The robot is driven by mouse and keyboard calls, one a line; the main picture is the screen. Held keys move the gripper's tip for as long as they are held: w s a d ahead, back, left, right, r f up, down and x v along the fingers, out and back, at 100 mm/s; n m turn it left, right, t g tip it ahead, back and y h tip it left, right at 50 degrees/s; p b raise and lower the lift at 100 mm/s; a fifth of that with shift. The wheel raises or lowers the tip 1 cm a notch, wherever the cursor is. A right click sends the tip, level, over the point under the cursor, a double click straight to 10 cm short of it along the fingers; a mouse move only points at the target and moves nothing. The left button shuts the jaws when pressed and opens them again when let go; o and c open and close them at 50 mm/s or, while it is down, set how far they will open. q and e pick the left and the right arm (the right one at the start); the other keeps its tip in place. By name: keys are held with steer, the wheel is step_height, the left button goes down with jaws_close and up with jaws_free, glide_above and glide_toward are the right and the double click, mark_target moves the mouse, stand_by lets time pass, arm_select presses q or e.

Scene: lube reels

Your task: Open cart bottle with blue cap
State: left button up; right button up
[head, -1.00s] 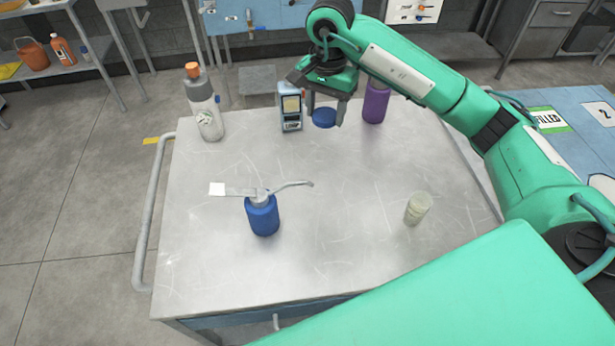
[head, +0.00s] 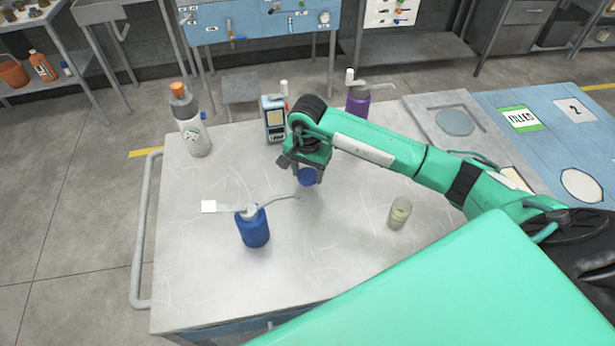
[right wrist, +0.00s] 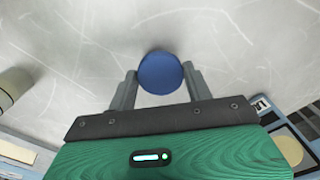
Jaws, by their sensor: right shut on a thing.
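A round blue cap (head: 306,177) is between the fingers of my right gripper (head: 307,181), which is shut on it. In the right wrist view the cap (right wrist: 161,73) shows as a blue disc with a finger on each side. A small translucent, pale greenish bottle (head: 399,214) stands upright on the cart top (head: 330,265), to the right of my right gripper. No blue cap shows on it. My left gripper is not in view.
A blue oil can with a spout (head: 253,228) stands at the front left. The front right of the cart top is clear.

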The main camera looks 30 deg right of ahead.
mark_target(308, 175)
step_height(308, 175, down, 4)
steer(key=shift+r+p, duration=0.25)
steer(key=shift+p, duration=0.2)
steer(key=shift+f+b, duration=0.2)
steer(key=shift+b, duration=0.1)
steer(key=o, duration=1.1)
steer(key=shift+r, duration=0.2)
